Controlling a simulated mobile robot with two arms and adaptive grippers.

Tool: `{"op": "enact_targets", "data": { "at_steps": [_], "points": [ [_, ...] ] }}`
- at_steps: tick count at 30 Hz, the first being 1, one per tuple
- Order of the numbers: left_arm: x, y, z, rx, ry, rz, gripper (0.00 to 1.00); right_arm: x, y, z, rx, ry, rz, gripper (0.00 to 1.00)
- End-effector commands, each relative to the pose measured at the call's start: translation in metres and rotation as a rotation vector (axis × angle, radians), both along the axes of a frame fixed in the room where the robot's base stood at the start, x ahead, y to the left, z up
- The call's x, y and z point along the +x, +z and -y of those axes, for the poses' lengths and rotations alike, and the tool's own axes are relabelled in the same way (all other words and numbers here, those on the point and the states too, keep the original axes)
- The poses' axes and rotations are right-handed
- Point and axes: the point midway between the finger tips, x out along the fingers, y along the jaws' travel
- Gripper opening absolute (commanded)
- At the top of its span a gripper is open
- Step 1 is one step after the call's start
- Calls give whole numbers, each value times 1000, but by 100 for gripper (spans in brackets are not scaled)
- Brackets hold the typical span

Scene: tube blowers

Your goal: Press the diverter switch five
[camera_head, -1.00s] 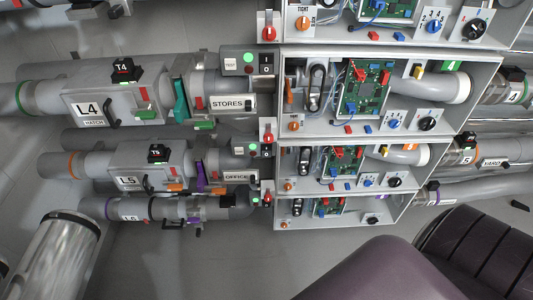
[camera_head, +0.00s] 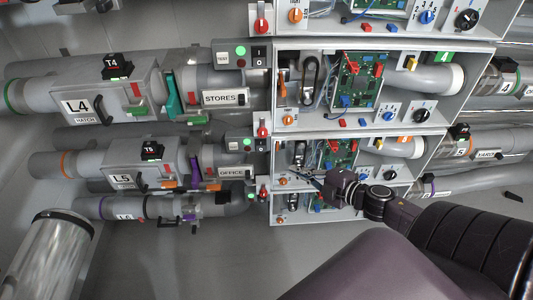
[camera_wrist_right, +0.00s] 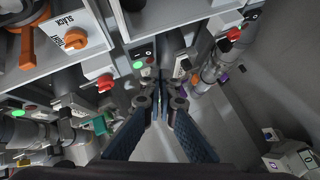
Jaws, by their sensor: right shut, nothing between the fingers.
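The row five unit carries the L5 plate (camera_head: 123,181), a black T5 box (camera_head: 152,151) and a white OFFICE plate (camera_head: 230,172) with a small dark switch at its right end. No label reading "diverter" is legible, so I cannot tell for certain which switch is number five. My right gripper (camera_head: 313,176) is in front of the row five open box, pointing left, right of the OFFICE plate and apart from it. In the right wrist view the right gripper (camera_wrist_right: 159,78) is shut and empty, with switch panels beyond its tips. My left gripper is not in view.
Red knobs (camera_head: 263,128) stick out beside the grey panels. The row four open box (camera_head: 280,62) with a circuit board lies above my right gripper. An orange knob (camera_wrist_right: 75,38) is at upper left in the wrist view. Bare floor (camera_head: 240,260) shows below.

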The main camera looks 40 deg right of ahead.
Motion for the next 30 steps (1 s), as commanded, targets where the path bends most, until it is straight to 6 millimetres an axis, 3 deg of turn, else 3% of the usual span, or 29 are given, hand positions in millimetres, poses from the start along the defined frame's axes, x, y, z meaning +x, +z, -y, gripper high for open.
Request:
{"op": "enact_targets", "data": {
  "at_steps": [2, 5, 17, 30],
  "points": [
    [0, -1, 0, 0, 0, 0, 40, 3, 18, -12, -28, 52, 27, 0],
    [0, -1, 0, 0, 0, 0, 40, 5, 27, -19, -42, 79, 42, 0],
    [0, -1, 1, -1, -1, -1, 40, 8, 27, -19, -41, 76, 44, 0],
    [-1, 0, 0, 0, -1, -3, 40, 62, 13, -33, -40, 74, 46, 0]
  ]
}}
